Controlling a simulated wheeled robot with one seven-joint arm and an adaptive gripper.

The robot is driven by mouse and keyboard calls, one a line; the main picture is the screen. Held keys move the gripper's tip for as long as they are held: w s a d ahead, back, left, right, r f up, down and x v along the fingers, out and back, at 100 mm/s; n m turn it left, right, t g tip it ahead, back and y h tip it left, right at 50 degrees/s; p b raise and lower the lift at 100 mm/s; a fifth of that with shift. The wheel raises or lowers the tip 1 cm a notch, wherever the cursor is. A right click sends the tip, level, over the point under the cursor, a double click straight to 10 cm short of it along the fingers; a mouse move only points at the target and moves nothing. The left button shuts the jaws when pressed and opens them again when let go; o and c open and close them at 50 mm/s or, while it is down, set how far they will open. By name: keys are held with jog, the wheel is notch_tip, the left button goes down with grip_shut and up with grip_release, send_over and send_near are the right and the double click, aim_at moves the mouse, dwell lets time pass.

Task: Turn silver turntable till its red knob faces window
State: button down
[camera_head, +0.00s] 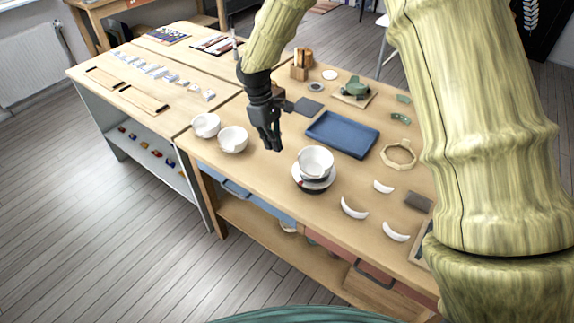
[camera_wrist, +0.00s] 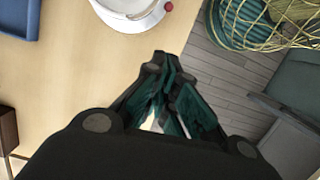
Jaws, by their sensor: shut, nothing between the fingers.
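The silver turntable (camera_head: 327,183) stands on the wooden table with a white bowl (camera_head: 315,160) on it. In the wrist view the turntable's rim (camera_wrist: 139,27) shows at the top, partly cut off by the frame, and the red knob (camera_wrist: 169,7) sticks out at its right side. In the head view a small red spot shows at the turntable's left front side. My gripper (camera_head: 273,146) is shut and empty, to the left of the turntable and apart from it. Its dark fingers (camera_wrist: 168,95) also show in the wrist view.
Two white bowls (camera_head: 233,139) stand left of my gripper near the table edge. A blue tray (camera_head: 342,134) lies behind the turntable, and white curved pieces (camera_head: 354,208) lie to its right. A radiator (camera_head: 35,48) and bright window edge are at the far left.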

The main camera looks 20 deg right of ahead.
jog(key=p+x, duration=0.1)
jog(key=x, duration=0.2)
jog(key=s+d+p+x, duration=0.1)
jog(key=p+x, duration=0.1)
jog(key=x, duration=0.1)
jog(key=d+p+x, duration=0.1)
jog(key=p+x, duration=0.1)
jog(key=x, duration=0.2)
jog(key=shift+s+r, duration=0.15)
jog(key=shift+r, duration=0.05)
jog(key=shift+s+d+f, duration=0.2)
jog(key=shift+s+d, duration=0.1)
jog(key=shift+s, duration=0.2)
jog(key=shift+d+f+p, duration=0.1)
jog(key=shift+p, duration=0.2)
jog(key=shift+s, duration=0.15)
jog(key=shift+s+d+f+n, duration=0.1)
jog(key=shift+s+d+n, duration=0.3)
jog(key=shift+s+n, duration=0.25)
